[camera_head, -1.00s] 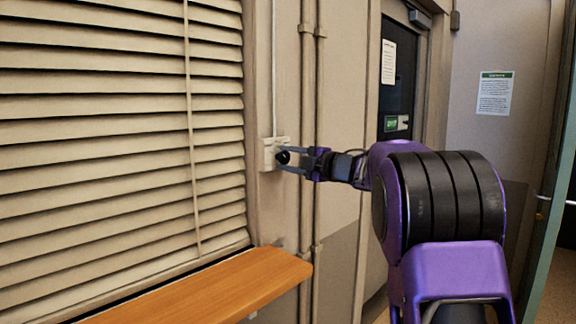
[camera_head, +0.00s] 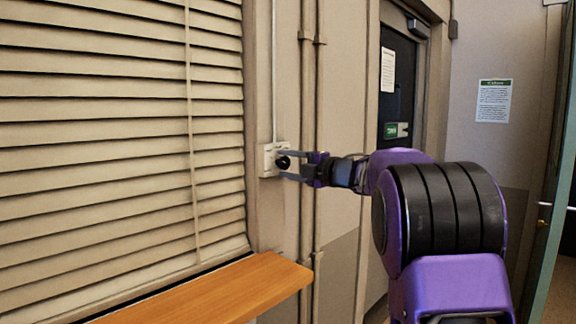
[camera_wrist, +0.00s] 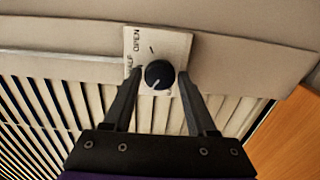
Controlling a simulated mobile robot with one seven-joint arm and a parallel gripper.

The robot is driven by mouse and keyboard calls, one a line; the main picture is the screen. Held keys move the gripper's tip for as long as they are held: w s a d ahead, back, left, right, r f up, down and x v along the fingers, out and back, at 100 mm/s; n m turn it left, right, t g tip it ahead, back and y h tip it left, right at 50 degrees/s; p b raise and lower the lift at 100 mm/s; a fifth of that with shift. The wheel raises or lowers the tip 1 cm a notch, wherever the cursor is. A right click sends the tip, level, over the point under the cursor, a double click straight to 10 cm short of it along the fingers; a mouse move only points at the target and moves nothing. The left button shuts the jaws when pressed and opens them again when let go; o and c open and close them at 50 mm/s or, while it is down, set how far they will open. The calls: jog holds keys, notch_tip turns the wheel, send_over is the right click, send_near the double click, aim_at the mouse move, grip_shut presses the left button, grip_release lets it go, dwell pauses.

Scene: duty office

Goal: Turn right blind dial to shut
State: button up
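The blind dial (camera_wrist: 159,74) is a round black knob on a white plate (camera_wrist: 172,43) fixed to the wall beside the window. The plate reads OPEN and HALF; any other label is hidden or too small to read. A small pale mark shows on the knob's lower left. My gripper (camera_wrist: 160,77) has one finger on each side of the knob, with narrow gaps showing, so it looks open around it. In the head view the dial (camera_head: 284,162) sits at my gripper's tips (camera_head: 288,164). The blind (camera_head: 95,130) has tilted slats, with dark gaps showing in the wrist view.
A wooden sill (camera_head: 215,292) juts out below the blind and dial. Vertical pipes (camera_head: 307,100) run down the wall just right of the plate, behind my gripper. A thin conduit (camera_head: 274,75) rises from the plate. A dark door (camera_head: 397,75) stands further right.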

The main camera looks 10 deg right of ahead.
jog(key=shift+o, duration=1)
jog(key=shift+s, duration=0.1)
jog(key=v, duration=1.7)
jog(key=shift+d, duration=0.1)
